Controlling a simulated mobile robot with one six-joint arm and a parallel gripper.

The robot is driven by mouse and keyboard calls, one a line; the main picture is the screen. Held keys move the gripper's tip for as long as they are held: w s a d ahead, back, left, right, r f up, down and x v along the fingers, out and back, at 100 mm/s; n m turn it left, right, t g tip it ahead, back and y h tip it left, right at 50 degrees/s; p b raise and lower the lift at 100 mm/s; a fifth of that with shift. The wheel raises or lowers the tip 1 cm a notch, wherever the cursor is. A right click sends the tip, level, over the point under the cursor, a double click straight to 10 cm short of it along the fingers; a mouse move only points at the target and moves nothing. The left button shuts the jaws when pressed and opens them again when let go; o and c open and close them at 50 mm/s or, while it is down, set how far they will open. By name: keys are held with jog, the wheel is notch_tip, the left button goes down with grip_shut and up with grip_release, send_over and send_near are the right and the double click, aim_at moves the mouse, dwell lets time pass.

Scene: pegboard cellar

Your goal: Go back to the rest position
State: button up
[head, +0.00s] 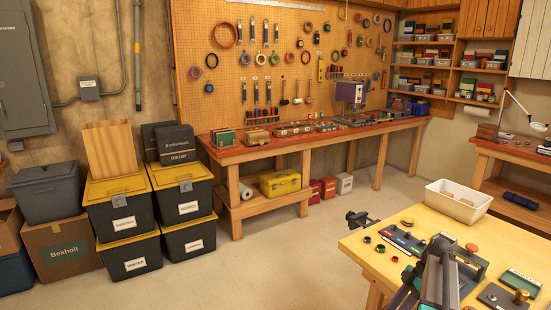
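What appears to be my arm rises from the bottom edge at the lower right, in front of the yellow-topped table (368,248). Its far end, which I take for my gripper (439,243), is over the table among small items. The fingers are too small and overlapped to make out, so I cannot tell whether it is open or shut, or whether it holds anything.
On the table are a white bin (458,203), a flat tray with coloured pieces (402,240), a green-labelled box (522,283) and small round parts. A dark clamp (358,219) sits at its left edge. Stacked black-yellow crates (123,218) stand left. The middle floor is clear.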

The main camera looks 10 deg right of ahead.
jog(key=s+a+f+g+h, duration=0.1)
jog(key=s+a+f+g, duration=0.2)
jog(key=a+f, duration=0.9)
jog(key=s+a+f+g, duration=0.25)
jog(key=a+f, duration=0.55)
jog(key=a, duration=0.8)
jog(key=s+a+f+m+h, duration=0.2)
jog(key=s+a+f+m, duration=0.2)
jog(key=s, duration=0.5)
jog(key=s+a+f+m+h+b, duration=0.1)
jog(key=s+a+f+m+h, duration=0.2)
jog(key=s+f+m, duration=0.6)
jog(key=shift+s+a+f, duration=0.3)
jog(key=shift+a+f, duration=0.25)
jog(key=shift+a, duration=0.15)
